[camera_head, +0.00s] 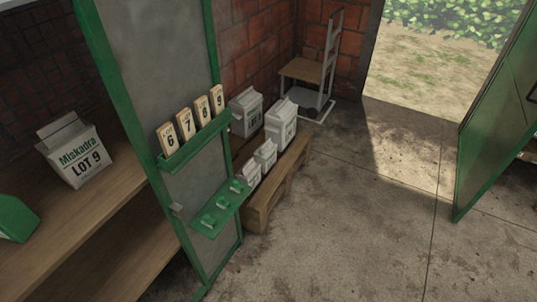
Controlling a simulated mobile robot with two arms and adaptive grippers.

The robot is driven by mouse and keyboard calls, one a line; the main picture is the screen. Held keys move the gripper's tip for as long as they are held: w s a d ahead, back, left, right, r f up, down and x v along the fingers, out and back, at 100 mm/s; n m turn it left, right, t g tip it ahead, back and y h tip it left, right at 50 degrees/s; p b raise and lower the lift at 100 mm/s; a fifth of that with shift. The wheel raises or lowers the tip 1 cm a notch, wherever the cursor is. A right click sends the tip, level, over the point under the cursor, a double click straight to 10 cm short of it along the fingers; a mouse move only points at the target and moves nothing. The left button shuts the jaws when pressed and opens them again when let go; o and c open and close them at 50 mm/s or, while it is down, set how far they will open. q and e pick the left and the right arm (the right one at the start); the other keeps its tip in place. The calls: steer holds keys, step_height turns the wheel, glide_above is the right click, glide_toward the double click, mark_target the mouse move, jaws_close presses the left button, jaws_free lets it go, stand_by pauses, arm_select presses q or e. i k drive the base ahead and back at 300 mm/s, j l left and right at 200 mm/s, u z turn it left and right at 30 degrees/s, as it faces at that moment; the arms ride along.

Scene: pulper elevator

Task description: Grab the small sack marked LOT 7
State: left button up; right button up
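A white sack printed "Miskadra LOT 9" (76,155) stands on the wooden shelf at the left. Behind the green-framed panel, a wooden pallet (283,178) bears two larger pale sacks, one at the back left (246,112) and one to its right (281,124). Two smaller pale sacks stand nearer on it, one farther (265,154) and one closer (250,174), the closer one partly hidden by the panel's green ledge. Their lot marks are too small to read, so I cannot tell which is LOT 7. Neither of my grippers is in view.
The green-framed panel (168,65) carries wooden tags numbered 6 to 9 (187,124) and a lower green ledge (221,207). A hand truck (311,72) stands by the brick wall. A green door (495,110) stands open at the right. The concrete floor (350,225) is clear.

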mark_target(266, 154)
steer(key=u, duration=0.8)
steer(key=i+l+u, duration=0.15)
steer(key=l+u, duration=0.3)
steer(key=i+l+u, duration=0.1)
steer(key=l+u, duration=1.15)
